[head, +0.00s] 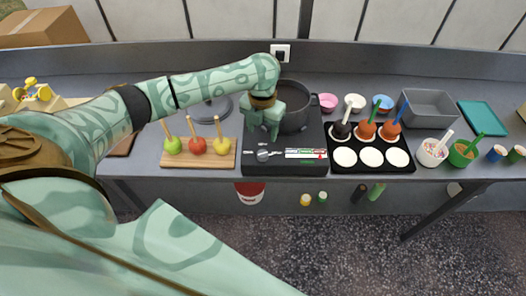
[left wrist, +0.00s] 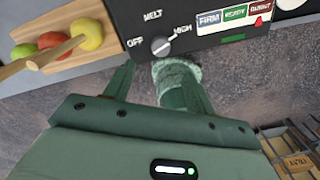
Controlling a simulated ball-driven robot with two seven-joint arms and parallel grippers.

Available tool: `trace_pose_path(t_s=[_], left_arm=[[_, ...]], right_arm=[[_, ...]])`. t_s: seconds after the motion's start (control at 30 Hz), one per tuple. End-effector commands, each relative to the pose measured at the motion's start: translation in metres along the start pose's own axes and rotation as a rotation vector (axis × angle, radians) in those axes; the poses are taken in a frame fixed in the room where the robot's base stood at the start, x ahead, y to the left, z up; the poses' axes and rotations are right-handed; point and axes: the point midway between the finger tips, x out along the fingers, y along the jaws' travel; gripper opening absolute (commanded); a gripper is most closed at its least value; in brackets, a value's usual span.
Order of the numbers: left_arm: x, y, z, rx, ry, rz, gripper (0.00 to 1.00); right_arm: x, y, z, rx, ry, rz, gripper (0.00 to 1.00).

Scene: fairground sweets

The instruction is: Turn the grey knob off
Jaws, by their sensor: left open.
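The grey knob (head: 263,155) is on the front panel of the black cooker (head: 290,168). In the left wrist view the knob (left wrist: 161,46) sits among the labels OFF, MELT and HIGH, and its pale mark points up and right, toward HIGH. My left gripper (head: 264,134) hangs over the cooker just behind the knob in the head view, in front of the pot. In the left wrist view its fingers (left wrist: 157,80) are apart with nothing between them, and the knob is beyond the tips, not visibly touched. My right gripper is not in view.
A dark pot (head: 294,106) stands on the cooker behind my gripper. A wooden board (head: 199,158) with three fruits on sticks is to the left. The temperature strip (head: 306,154) is right of the knob.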

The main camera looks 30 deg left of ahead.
Motion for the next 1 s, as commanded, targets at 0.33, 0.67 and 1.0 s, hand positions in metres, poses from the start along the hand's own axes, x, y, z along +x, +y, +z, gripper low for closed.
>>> trace_pose_path(t_s=[0.33, 0.67, 1.0], left_arm=[[0.082, -0.001, 0.000, -0.001, 0.001, -0.001, 0.55], [0.101, 0.000, 0.000, -0.001, -0.002, 0.000, 0.55], [0.100, 0.000, 0.000, -0.001, -0.002, 0.000, 0.11]], right_arm=[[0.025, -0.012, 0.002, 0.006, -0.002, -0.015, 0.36], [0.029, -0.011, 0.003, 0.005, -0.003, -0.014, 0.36], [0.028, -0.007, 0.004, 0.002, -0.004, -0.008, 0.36]])
